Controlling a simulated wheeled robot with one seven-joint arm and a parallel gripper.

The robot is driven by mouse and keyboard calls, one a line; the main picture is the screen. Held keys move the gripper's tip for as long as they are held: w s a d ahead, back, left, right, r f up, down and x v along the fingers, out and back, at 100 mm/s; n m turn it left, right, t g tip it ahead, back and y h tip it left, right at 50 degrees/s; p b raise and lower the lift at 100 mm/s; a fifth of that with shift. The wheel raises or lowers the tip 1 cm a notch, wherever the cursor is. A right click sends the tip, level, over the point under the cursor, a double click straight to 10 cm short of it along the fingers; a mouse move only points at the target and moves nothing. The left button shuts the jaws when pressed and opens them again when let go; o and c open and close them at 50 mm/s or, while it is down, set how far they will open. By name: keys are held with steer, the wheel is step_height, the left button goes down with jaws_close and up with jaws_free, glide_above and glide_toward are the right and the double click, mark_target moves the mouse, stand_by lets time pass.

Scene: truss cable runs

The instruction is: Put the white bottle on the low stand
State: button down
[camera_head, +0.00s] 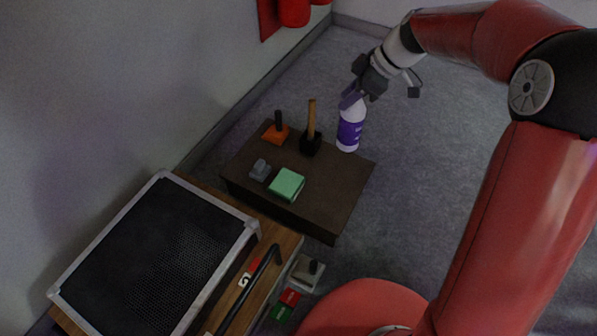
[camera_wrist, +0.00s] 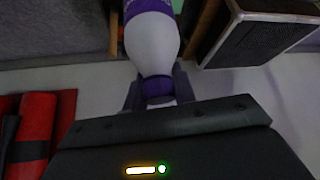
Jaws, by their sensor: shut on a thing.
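The white bottle (camera_head: 351,112) has a purple label and looks upright. My gripper (camera_head: 352,97) is shut on its top from above. In the wrist view, the white bottle (camera_wrist: 152,45) runs up from between the fingers of my gripper (camera_wrist: 158,95), with a purple band at its neck. The low stand (camera_head: 315,205) is a dark brown, low table. The bottle's base shows at the stand's back right edge in the head view. I cannot tell whether it touches the top or hangs above or beyond it.
On the stand are an orange block with a dark knob (camera_head: 275,134), a wooden-handled mallet (camera_head: 311,135), a grey piece (camera_head: 260,171) and a green block (camera_head: 287,185). The stand's front right part is clear. A black mesh-topped box (camera_head: 150,265) sits on a wooden cabinet in front.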

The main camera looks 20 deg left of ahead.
steer(key=shift+s+a+f, duration=0.15)
steer(key=shift+a+f, duration=0.1)
steer(key=shift+f, duration=0.1)
step_height(320, 180, down, 20)
steer(key=b, duration=0.3)
steer(key=shift+a+f, duration=0.1)
steer(key=c, duration=1.1)
jaws_free()
steer(key=shift+b, duration=0.3)
steer(key=shift+c, duration=0.2)
